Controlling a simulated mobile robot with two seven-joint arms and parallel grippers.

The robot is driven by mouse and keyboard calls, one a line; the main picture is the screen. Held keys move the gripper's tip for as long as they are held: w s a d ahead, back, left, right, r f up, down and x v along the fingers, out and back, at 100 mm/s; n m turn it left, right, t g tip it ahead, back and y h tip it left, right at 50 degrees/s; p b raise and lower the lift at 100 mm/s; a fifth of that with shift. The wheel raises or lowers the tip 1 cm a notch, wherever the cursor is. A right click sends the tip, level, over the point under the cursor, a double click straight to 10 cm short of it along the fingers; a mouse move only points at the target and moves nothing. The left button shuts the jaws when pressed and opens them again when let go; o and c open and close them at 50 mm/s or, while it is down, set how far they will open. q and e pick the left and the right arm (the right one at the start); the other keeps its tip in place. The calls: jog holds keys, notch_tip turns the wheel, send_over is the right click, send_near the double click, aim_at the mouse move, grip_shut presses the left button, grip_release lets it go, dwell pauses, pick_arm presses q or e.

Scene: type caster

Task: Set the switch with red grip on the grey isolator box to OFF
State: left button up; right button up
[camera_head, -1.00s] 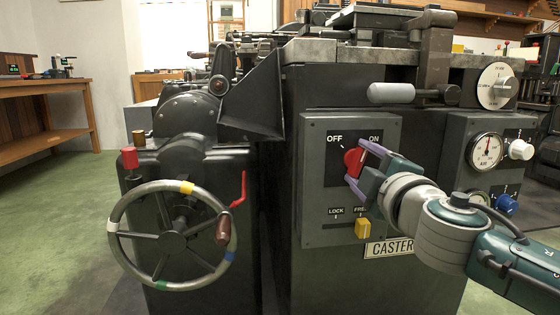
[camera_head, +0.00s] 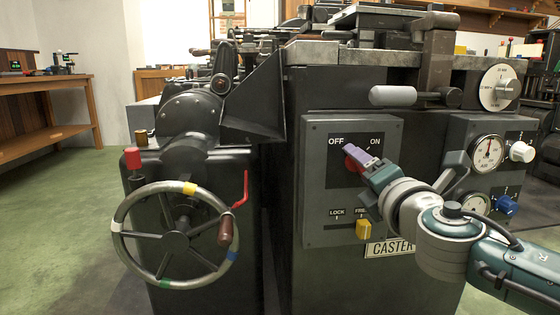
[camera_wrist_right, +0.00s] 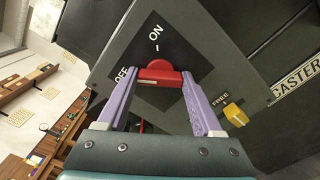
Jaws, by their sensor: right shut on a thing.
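The grey isolator box (camera_head: 318,222) is on the front of the dark machine. Its switch has a red grip (camera_head: 350,163) on a dark plate, with OFF printed at upper left and ON at upper right. My right gripper (camera_head: 357,160) is shut on the red grip, its purple fingers partly covering it. In the right wrist view the red grip (camera_wrist_right: 160,77) sits between the two fingertips, with ON above it and OFF to its left. I cannot tell exactly which mark the grip points to. My left gripper is not in view.
A yellow knob (camera_head: 363,229) sits below the switch, beside the LOCK and FREE marks. A gauge (camera_head: 487,153) and a blue knob (camera_head: 507,205) are on the panel to the right. A handwheel (camera_head: 120,226) stands at left. A grey-handled lever (camera_head: 392,95) is above the box.

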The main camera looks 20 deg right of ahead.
jog(key=shift+n, duration=1)
jog(key=o, duration=1.4)
jog(key=shift+c, duration=0.2)
jog(key=p+v, duration=0.3)
jog(key=v, duration=0.7)
